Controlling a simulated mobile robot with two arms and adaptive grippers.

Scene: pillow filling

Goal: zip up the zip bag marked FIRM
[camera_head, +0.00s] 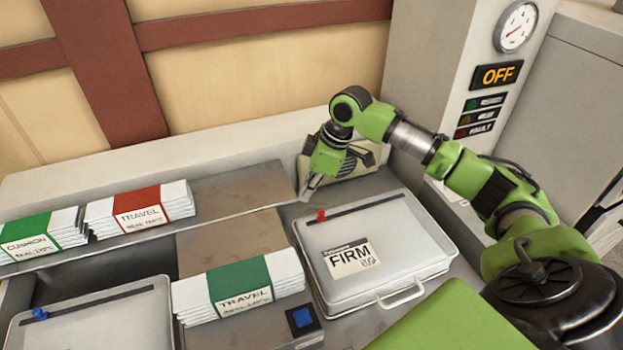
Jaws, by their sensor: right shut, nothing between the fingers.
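The zip bag marked FIRM (408,232) is a pale, flat case-like bag with a handle at its front edge. It lies on the grey surface at right of centre. A dark zip line (365,205) runs along its far side. Its red zip pull (321,215) sits near the left end of that line. My right gripper (306,193) points down just beyond the bag's far left corner, a little behind the red pull. It is shut and empty, and it looks apart from the pull. My left gripper is not in view.
A second pale bag with a blue pull (40,314) lies at lower left. Green-banded TRAVEL packets (240,288) and a blue button (302,317) are left of the FIRM bag. Red TRAVEL (140,207) and CUSHION (40,236) packets sit behind. An OFF panel (497,75) stands at right.

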